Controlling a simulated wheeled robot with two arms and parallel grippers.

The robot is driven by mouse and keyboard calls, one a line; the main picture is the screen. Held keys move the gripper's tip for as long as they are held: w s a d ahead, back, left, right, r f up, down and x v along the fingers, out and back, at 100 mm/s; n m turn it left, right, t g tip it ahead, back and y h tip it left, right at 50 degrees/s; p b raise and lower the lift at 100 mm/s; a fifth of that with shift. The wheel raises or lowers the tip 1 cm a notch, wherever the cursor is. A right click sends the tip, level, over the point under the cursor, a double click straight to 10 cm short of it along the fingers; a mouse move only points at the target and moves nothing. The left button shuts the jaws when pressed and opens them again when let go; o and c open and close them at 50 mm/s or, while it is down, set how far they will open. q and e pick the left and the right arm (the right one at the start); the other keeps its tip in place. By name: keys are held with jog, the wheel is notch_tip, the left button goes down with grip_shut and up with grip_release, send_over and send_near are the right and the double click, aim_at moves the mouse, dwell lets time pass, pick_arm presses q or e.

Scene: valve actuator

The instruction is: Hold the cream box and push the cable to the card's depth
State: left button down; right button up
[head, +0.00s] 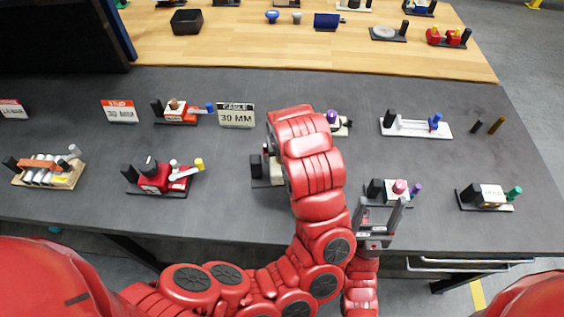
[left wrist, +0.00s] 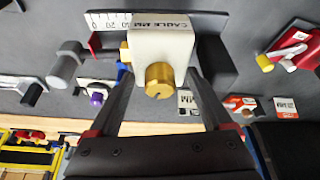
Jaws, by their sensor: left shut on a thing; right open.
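The cream box (left wrist: 160,45) shows in the left wrist view, with "CABLE MM" lettering and a brass knob (left wrist: 159,80) on its near face. My left gripper (left wrist: 160,68) is shut on the box, one finger on each side. A grey cylinder (left wrist: 68,65) stands left of the box, near a red piece and a white scale strip (left wrist: 108,20); I cannot tell if it is the cable end. The card (head: 236,115) reads "CABLE 30 MM". My right gripper (head: 378,210) is open and empty near the table's front edge.
A device with a pink knob (head: 399,187) sits just beyond my right gripper. A black-and-cream device (head: 488,196) is at the right, a red one (head: 157,178) at the left. A white-based device (head: 415,126) stands farther back.

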aim_at(281, 173)
pick_arm(q)
jog(key=shift+m+h, duration=0.3)
jog(key=shift+m, duration=0.2)
notch_tip(281, 173, down, 6)
jog(key=shift+s+a+r, duration=0.1)
jog(key=shift+r, duration=0.15)
jog(key=shift+f, duration=1.2)
jog(key=shift+f, duration=0.35)
jog(key=shift+f, duration=0.1)
